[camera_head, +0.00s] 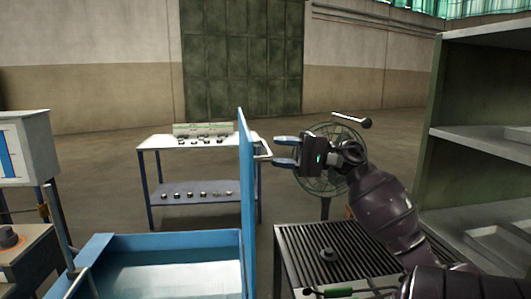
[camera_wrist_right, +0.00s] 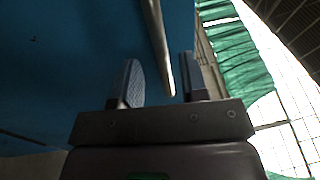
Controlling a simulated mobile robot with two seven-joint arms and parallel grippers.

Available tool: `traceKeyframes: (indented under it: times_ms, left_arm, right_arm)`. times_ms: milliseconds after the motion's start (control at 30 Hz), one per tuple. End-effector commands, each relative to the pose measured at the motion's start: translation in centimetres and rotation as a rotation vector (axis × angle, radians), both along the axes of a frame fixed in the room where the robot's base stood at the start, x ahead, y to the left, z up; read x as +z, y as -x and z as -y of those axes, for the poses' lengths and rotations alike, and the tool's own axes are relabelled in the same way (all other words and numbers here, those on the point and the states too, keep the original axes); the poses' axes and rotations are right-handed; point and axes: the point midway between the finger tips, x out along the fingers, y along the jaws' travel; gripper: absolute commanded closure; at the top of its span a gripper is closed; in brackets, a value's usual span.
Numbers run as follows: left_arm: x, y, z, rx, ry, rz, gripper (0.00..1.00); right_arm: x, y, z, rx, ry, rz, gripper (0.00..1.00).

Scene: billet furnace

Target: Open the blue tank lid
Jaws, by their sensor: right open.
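The blue tank (camera_head: 105,252) is at the lower left of the head view, with pale water inside. Its blue lid (camera_head: 246,190) stands upright, seen edge-on, at the tank's right side. A light bar handle (camera_head: 264,149) sticks out from the lid's right face. My right gripper (camera_head: 284,151) points left at this handle with its fingers apart. In the right wrist view, the handle (camera_wrist_right: 158,45) reaches down to the gap between the fingers of the right gripper (camera_wrist_right: 160,82), and the lid's blue face (camera_wrist_right: 70,70) fills the left. Contact with the handle cannot be told. My left gripper is not seen.
A slatted table (camera_head: 300,250) stands right of the lid, below my right arm. A green fan (camera_head: 325,185) is behind the gripper. Grey shelves (camera_head: 480,140) close off the right side. A two-level table (camera_head: 175,188) with small parts stands behind the tank.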

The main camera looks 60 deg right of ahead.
Motion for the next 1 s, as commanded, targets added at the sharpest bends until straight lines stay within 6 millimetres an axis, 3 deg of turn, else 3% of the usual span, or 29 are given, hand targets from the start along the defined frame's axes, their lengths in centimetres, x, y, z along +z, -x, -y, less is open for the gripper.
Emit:
traceKeyframes:
  times_ms: [200,400,1000]
  left_arm:
    - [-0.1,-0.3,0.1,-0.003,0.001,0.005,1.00]
    - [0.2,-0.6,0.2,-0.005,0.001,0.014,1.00]
    - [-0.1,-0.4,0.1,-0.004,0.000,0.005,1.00]
  right_arm:
    - [-0.6,2.8,2.5,-0.002,-0.001,-0.001,0.60]
    - [-0.8,4.3,3.7,-0.001,-0.001,-0.001,0.60]
    - [-0.8,4.7,3.9,0.001,0.001,-0.001,0.60]
